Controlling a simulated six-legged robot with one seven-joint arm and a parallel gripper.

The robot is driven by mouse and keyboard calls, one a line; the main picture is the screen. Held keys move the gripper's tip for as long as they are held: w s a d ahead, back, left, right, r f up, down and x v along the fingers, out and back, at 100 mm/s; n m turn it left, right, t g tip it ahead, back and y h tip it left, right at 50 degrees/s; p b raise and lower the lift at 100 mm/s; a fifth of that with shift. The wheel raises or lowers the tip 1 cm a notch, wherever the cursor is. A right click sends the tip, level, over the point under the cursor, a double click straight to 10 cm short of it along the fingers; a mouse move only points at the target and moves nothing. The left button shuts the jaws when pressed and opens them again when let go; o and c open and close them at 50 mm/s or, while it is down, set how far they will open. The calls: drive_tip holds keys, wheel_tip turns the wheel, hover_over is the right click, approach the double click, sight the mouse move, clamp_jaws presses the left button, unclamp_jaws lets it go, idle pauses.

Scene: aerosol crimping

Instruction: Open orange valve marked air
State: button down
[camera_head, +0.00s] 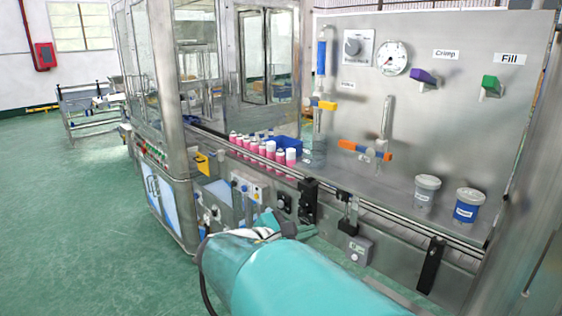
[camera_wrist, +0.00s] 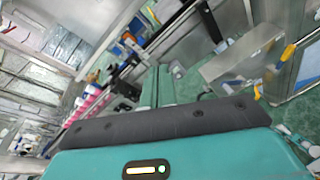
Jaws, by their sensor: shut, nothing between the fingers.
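I cannot read an air mark beside either handle. My gripper (camera_head: 268,222) is low in front of the machine, below and left of the orange handle, apart from it and partly hidden by my teal arm. In the wrist view my gripper (camera_wrist: 157,72) is shut and empty. I cannot make out the orange valve there.
Two labelled tubs (camera_head: 427,188) stand on the steel shelf below the panel. Purple (camera_head: 423,76) and green (camera_head: 490,83) handles are at upper right. Open floor (camera_head: 75,215) lies left.

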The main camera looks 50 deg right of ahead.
sight(338, 184)
drive_tip(key=d+r+n+h, duration=0.2)
drive_tip(key=d, duration=0.3)
drive_tip(key=d+r+n+h, duration=0.1)
drive_tip(key=d+r+n, duration=0.1)
drive_tip(key=d, duration=0.3)
drive_tip(key=w+d+r+n+h, duration=0.1)
drive_tip(key=d+r+n+h, duration=0.1)
drive_tip(key=d, duration=0.4)
drive_tip(key=shift+w+d+r+h, duration=0.1)
drive_tip(key=shift+r+h, duration=0.2)
drive_tip(key=shift+r, duration=0.35)
wheel_tip(338, 184, up, 4)
drive_tip(key=shift+d+f, duration=0.1)
